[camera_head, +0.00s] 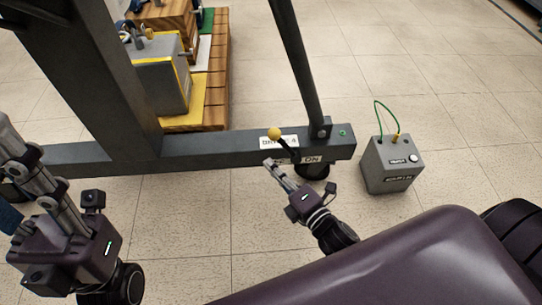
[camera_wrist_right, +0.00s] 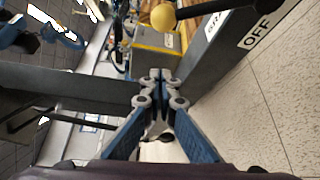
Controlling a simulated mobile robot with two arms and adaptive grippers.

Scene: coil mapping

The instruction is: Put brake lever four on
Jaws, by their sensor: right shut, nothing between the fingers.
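The brake lever four (camera_head: 274,133) has a yellow ball knob on a black shaft. It leans to the left over the dark beam, above a white label marked 4 (camera_head: 279,142). In the right wrist view the yellow knob (camera_wrist_right: 163,17) is at the top, with an OFF label (camera_wrist_right: 257,32) to its right. An ON label (camera_head: 312,160) shows on the beam near the shaft's lower end. My right gripper (camera_head: 270,164) is just in front of the beam, below the knob and apart from it. Its fingertips (camera_wrist_right: 160,76) are shut and empty. My left gripper (camera_head: 22,150) is at the left; its fingertips are unclear.
The dark beam (camera_head: 215,146) runs across the frame, with an upright post (camera_head: 110,70) and a slanted bar (camera_head: 297,70). A grey box (camera_head: 390,165) with a green cable stands on the floor at right. A wooden pallet (camera_head: 215,75) with equipment lies behind.

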